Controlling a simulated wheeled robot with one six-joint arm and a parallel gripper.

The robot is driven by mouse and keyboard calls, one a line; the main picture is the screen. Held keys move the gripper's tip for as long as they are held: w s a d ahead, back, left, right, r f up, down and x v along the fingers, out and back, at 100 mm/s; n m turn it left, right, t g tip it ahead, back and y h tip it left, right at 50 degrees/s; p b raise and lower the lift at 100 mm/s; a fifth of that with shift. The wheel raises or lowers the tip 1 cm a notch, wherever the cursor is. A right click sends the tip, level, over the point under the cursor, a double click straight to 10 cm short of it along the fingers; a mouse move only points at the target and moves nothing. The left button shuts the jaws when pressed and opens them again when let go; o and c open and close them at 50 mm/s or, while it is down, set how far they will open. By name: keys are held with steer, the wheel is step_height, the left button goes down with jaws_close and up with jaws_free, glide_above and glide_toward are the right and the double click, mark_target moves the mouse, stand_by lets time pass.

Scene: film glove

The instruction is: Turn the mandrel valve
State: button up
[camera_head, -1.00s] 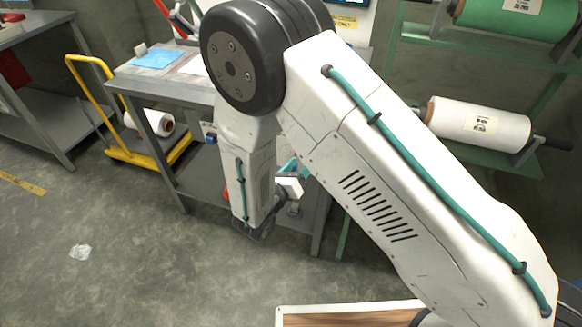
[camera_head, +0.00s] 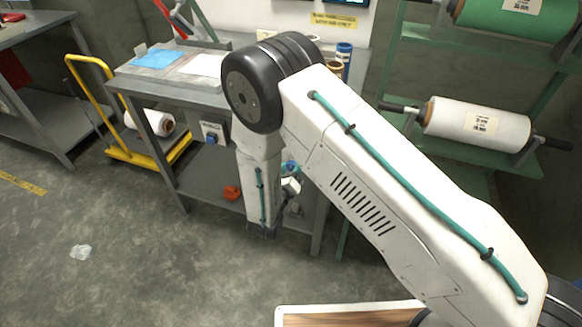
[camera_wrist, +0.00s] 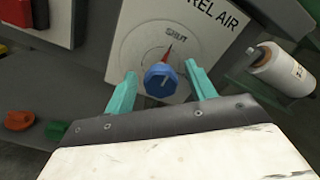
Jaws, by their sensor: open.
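The valve in the wrist view is a blue knob (camera_wrist: 162,78) on a white round dial plate (camera_wrist: 135,50). The plate's visible lettering reads "REL AIR", cut off at the left. A red pointer (camera_wrist: 169,53) beside the knob aims up, close to the word SHUT. My gripper (camera_wrist: 161,70) is open, with one teal finger to the left of the knob and one to the right. Gaps show between the fingers and the knob. I cannot tell how deep the fingers reach around it. In the head view my arm mostly hides the gripper and valve.
A grey workbench (camera_head: 125,82) stands behind my arm, with a yellow cart (camera_head: 128,155) at its left. In the wrist view, a red knob (camera_wrist: 20,118) and a green knob (camera_wrist: 57,130) are at left.

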steer(key=c, duration=1)
steer(key=shift+o, duration=0.2)
steer(key=shift+m, duration=0.3)
steer(key=m, duration=0.4)
steer(key=shift+m, duration=0.3)
steer(key=m, duration=0.8)
steer(key=shift+m, duration=2.3)
